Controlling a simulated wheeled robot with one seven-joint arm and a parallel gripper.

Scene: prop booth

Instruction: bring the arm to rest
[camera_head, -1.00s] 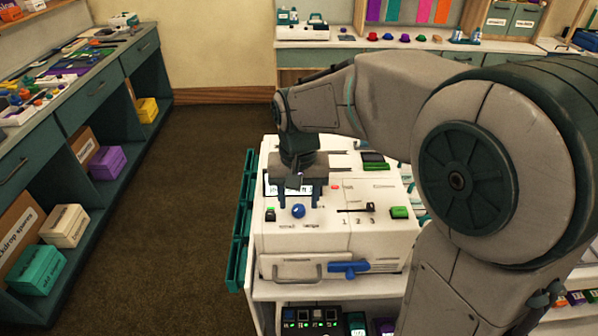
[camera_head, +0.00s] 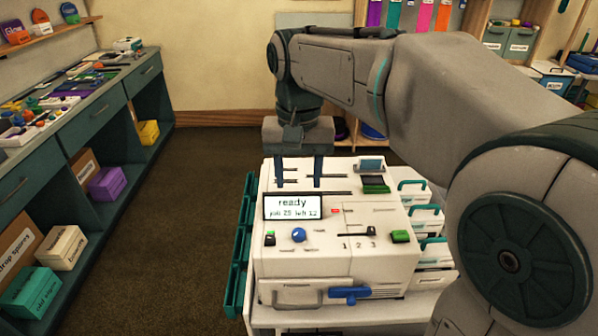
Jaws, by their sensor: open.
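My gripper (camera_head: 298,172) hangs from the end of my raised arm, over the back part of a white machine (camera_head: 290,262). Its two dark fingers point down and stand apart, with nothing between them. Whether the fingertips touch the machine's top cannot be told. The machine's small screen (camera_head: 292,207) reads "ready" with a smaller line below. A blue ball-shaped knob (camera_head: 298,235), a black slider (camera_head: 357,233) near the numbers 1, 2, 3 and a green button (camera_head: 400,236) are on its top. A blue lever (camera_head: 349,294) is on its front.
A long counter (camera_head: 90,112) with tools and boxes runs along the left. Teal rails (camera_head: 241,245) flank the machine's left side, and drawers with teal handles (camera_head: 427,220) stand at its right. The brown floor (camera_head: 185,220) between counter and machine is clear.

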